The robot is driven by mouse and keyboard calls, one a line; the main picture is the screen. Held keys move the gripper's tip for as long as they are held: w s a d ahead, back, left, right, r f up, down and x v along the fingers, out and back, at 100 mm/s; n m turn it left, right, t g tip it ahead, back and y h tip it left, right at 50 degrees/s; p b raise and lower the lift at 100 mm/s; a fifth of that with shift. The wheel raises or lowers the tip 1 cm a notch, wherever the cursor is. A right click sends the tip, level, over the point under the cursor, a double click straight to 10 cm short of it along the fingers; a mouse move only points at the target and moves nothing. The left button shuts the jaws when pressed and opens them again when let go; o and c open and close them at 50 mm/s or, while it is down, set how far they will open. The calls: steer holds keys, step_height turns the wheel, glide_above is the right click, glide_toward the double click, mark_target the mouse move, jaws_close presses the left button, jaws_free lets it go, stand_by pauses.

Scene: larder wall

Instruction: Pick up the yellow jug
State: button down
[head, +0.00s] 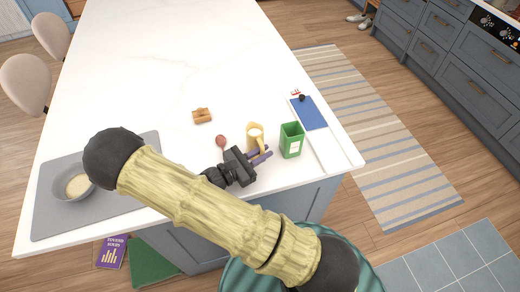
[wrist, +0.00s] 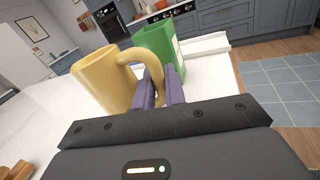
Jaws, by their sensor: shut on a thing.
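The yellow jug (head: 254,134) is upright near the front edge of the white counter, just left of the green box. It fills the left-centre of the wrist view (wrist: 100,80), with its handle on the right side. My gripper (head: 263,155) is at the near side of the jug. In the wrist view its purple fingers (wrist: 162,86) are shut on the lower part of the jug's handle. The jug's base is partly hidden, and I cannot tell whether it touches the counter.
The green box (head: 291,140) stands close on the right. A red round-headed item (head: 221,141) and a brown wooden item (head: 202,116) lie to the left. A blue panel (head: 309,113) lies at right. A bowl (head: 70,195) sits on a grey mat (head: 48,217). The far counter is clear.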

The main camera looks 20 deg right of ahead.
steer(key=shift+r, duration=0.15)
steer(key=shift+r+b, duration=0.3)
steer(key=shift+r, duration=4.5)
steer(key=shift+w, duration=0.1)
